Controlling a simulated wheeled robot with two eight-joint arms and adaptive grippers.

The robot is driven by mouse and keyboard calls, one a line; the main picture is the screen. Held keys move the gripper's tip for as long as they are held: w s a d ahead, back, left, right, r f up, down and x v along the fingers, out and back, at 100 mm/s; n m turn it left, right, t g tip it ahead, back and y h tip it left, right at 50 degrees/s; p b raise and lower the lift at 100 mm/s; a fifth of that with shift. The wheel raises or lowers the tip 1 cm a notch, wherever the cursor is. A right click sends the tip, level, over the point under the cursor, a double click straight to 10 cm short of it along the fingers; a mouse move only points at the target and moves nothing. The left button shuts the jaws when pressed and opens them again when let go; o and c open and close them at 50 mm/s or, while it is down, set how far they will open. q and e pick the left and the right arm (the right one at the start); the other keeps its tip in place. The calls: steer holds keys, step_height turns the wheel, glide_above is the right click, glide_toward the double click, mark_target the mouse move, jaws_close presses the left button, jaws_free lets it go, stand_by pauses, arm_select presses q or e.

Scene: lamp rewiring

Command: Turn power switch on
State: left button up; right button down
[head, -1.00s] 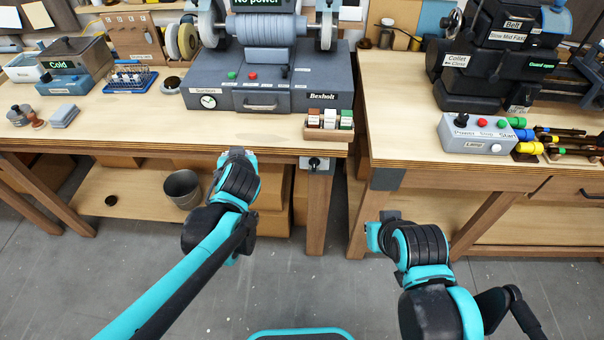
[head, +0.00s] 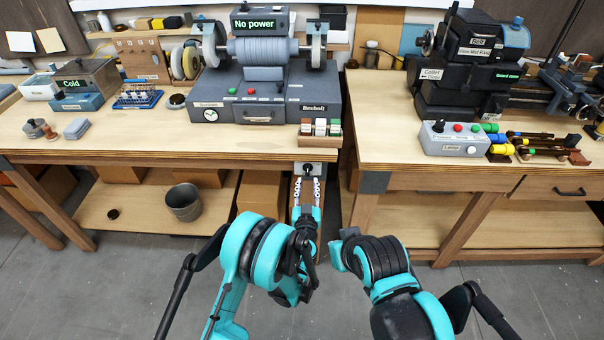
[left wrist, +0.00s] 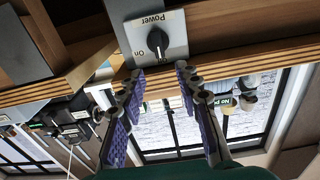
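The power switch (head: 309,171) is a pale plate with a dark round knob, mounted on the front edge of the left workbench near its right end. In the left wrist view the switch knob (left wrist: 157,41) shows close up, with "Power" and "On" readable on the plate; another label is partly hidden. My left gripper (head: 307,190) is just below and in front of the switch. In the left wrist view its two purple-padded fingers (left wrist: 159,72) are apart and empty, short of the knob. My right gripper (head: 342,246) is low in front of the gap between benches; its fingers are unclear.
A grinder (head: 265,97) with a "No power" display (head: 254,24) stands on the left bench. A small box of coloured blocks (head: 320,129) sits above the switch. A control box (head: 455,138) is on the right bench (head: 385,130). A bucket (head: 184,202) stands on the lower shelf.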

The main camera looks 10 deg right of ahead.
mark_target(308, 168)
arm_select(q)
steer(key=b+x, duration=0.1)
steer(key=x, duration=0.5)
steer(key=shift+w+f+b, duration=0.2)
steer(key=shift+b, duration=0.1)
steer(key=shift+w+d+r, duration=0.1)
steer(key=shift+w+d, duration=0.05)
steer(key=shift+w, duration=0.4)
steer(key=shift+c, duration=0.3)
jaws_close()
